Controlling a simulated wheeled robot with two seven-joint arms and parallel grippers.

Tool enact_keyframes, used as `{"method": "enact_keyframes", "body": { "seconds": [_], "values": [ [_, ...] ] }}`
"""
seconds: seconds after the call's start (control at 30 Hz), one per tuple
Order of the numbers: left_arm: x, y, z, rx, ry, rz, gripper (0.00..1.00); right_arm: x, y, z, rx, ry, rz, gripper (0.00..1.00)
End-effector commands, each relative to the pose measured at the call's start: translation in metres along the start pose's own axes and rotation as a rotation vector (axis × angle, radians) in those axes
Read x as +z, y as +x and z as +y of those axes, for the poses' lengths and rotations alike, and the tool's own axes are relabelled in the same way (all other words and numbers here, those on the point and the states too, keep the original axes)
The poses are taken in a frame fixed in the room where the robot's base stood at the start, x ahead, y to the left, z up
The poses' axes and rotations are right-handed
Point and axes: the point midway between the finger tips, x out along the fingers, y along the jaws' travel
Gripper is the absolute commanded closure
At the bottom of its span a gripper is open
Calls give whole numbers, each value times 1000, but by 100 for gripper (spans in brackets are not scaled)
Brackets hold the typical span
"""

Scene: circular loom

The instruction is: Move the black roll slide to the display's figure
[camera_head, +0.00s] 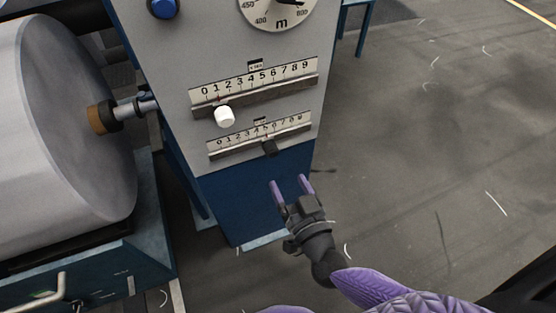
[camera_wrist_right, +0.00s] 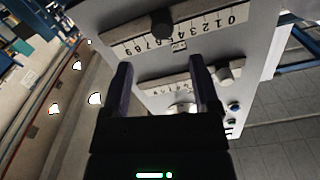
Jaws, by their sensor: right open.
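The black roll slide (camera_head: 269,148) is a small dark knob on the lower numbered scale (camera_head: 235,142) of the grey machine panel. It stands right of the scale's middle, around 5 or 6. It also shows at the top of the right wrist view (camera_wrist_right: 162,25). A small dark display (camera_head: 263,120) sits above that scale; its figure is too small to read. My right gripper (camera_head: 289,181) is open and empty, below and slightly right of the black knob, apart from it. In the right wrist view its fingers (camera_wrist_right: 163,85) stand apart. My left gripper is out of view.
A white knob (camera_head: 225,116) sits on the upper scale (camera_head: 282,75), near its low end. A round dial (camera_head: 279,12) and a blue button (camera_head: 163,8) are above. A large pale roll (camera_head: 62,120) stands left. Open floor (camera_head: 430,150) lies right.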

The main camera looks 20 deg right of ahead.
Motion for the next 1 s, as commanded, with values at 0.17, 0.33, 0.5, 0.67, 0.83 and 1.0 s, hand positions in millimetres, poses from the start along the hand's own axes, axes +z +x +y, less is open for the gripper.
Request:
{"method": "enact_keyframes", "body": {
  "seconds": [0.17, 0.33, 0.5, 0.67, 0.83, 1.0],
  "values": [
    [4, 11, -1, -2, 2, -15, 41, -1, 38, 0, 0, 2, 6, 22],
    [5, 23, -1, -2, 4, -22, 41, -2, 75, -1, -1, 2, 4, 22],
    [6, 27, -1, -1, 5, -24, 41, -4, 92, -1, -1, 0, 4, 22],
    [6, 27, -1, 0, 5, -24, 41, -5, 96, -2, -1, 2, 3, 22],
    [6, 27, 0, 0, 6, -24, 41, -5, 95, -2, -1, 2, 3, 26],
    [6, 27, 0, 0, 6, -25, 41, -5, 95, -2, -1, 1, 3, 62]
  ]
}}
